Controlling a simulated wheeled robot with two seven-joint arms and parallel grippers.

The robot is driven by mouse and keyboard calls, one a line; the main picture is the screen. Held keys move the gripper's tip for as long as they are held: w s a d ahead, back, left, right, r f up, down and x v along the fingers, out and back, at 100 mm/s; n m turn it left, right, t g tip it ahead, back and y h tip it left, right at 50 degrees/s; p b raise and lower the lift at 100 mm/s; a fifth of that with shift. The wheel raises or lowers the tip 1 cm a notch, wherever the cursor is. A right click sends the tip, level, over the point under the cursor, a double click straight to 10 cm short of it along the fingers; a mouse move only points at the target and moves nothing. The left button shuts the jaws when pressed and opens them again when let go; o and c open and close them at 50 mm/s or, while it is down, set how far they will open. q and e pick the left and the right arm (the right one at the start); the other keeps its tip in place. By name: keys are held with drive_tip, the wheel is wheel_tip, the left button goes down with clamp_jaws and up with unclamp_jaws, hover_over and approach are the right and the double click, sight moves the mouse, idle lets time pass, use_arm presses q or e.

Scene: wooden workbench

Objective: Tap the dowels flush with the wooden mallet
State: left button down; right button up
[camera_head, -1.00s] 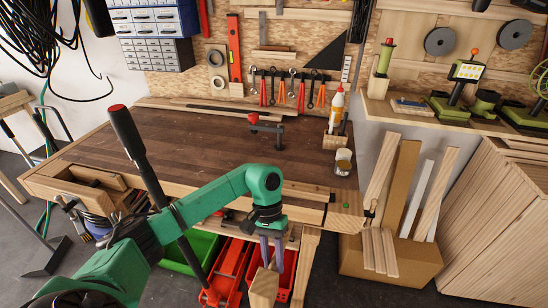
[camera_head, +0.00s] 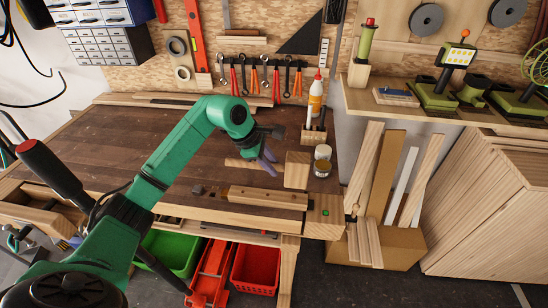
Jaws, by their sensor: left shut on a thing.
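My left gripper (camera_head: 267,161) is above the right part of the workbench (camera_head: 115,148), shut on the handle of the wooden mallet (camera_head: 297,169). The mallet lies roughly level: its pale block head is to the right of the fingers, and its handle end sticks out to the left. I cannot tell whether the head touches the bench. A pale wooden piece (camera_head: 268,198) lies along the front edge, just below the mallet in the picture. I cannot make out any dowels. My right gripper is not in view.
A glue bottle (camera_head: 316,95) stands in a wooden holder at the back right, with small jars (camera_head: 322,160) close to the mallet head. A green bin (camera_head: 172,250) and a red bin (camera_head: 255,268) are under the bench. The bench's left part is clear.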

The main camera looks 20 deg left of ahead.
use_arm(q)
drive_tip(key=shift+s+f+b, duration=0.25)
drive_tip(key=shift+f+b, duration=0.25)
drive_tip(key=shift+f, duration=0.75)
drive_tip(key=shift+w+a, duration=0.1)
drive_tip(key=shift+w, duration=0.05)
drive_tip(key=shift+f, duration=0.2)
wheel_tip(320, 180, down, 5)
drive_tip(key=b, duration=0.4)
drive_tip(key=shift+r+b, duration=0.15)
drive_tip(key=shift+b, duration=0.2)
drive_tip(key=shift+r+p, duration=0.4)
drive_tip(key=shift+p, duration=0.05)
wheel_tip(320, 180, up, 4)
drive_tip(key=p, duration=0.2)
drive_tip(key=shift+p, duration=0.3)
drive_tip(key=shift+f, duration=0.15)
